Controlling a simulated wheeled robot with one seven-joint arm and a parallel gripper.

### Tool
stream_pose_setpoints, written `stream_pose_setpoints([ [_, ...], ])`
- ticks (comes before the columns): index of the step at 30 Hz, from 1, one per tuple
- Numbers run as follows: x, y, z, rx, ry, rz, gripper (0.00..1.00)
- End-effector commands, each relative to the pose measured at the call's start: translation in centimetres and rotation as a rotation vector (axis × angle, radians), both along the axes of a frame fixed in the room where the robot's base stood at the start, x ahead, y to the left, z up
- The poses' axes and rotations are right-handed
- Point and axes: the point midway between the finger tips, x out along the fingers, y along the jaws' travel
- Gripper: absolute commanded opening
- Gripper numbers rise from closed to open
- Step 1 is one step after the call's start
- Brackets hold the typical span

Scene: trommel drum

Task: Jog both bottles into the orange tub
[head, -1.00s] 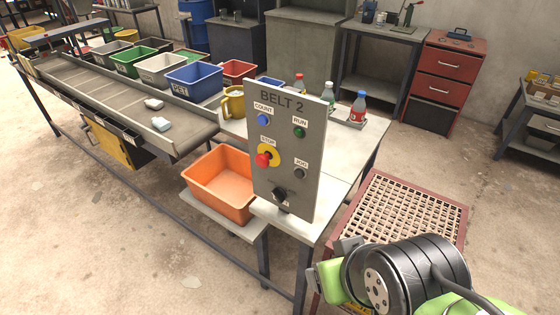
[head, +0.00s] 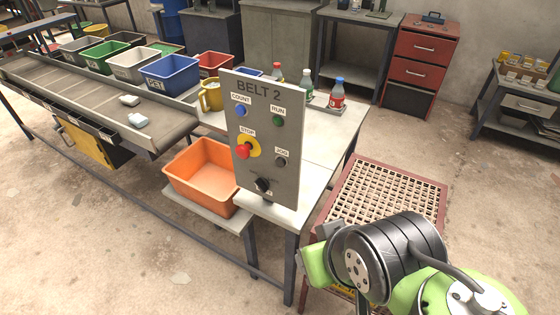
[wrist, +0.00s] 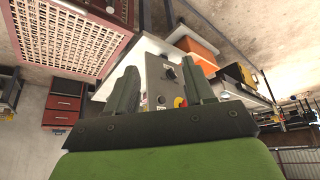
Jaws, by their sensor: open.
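Two pale bottles lie on the conveyor belt (head: 75,88): one bottle (head: 129,100) farther back, the other bottle (head: 138,120) nearer the belt's end. The orange tub (head: 180,187) stands on a low shelf below and beyond the belt end, and looks empty. The grey BELT 2 panel (head: 265,175) stands upright on the table corner, with a JOG button (head: 281,161), a red STOP button (head: 243,152) and a black knob (head: 262,185). My gripper (wrist: 160,88) is open and empty, with the panel (wrist: 158,70) showing between its fingers, apart from them. The tub also shows in the wrist view (wrist: 198,52).
A yellow mug (head: 211,97) and several capped bottles (head: 337,94) stand behind the panel. Coloured bins (head: 172,78) line the belt's far side. A red-framed grate (head: 385,195) lies beside my arm. The floor in front of the belt is clear.

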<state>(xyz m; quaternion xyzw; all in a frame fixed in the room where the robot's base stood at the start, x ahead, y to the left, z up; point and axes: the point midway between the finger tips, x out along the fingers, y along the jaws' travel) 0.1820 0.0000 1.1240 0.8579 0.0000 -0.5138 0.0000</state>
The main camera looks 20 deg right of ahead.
Motion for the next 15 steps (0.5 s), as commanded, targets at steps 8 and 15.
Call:
stream_pose_setpoints([
  [8,0.0,0.0,0.0,0.0,0.0,0.0,0.09],
  [15,0.0,0.0,0.0,0.0,0.0,0.0,0.0],
])
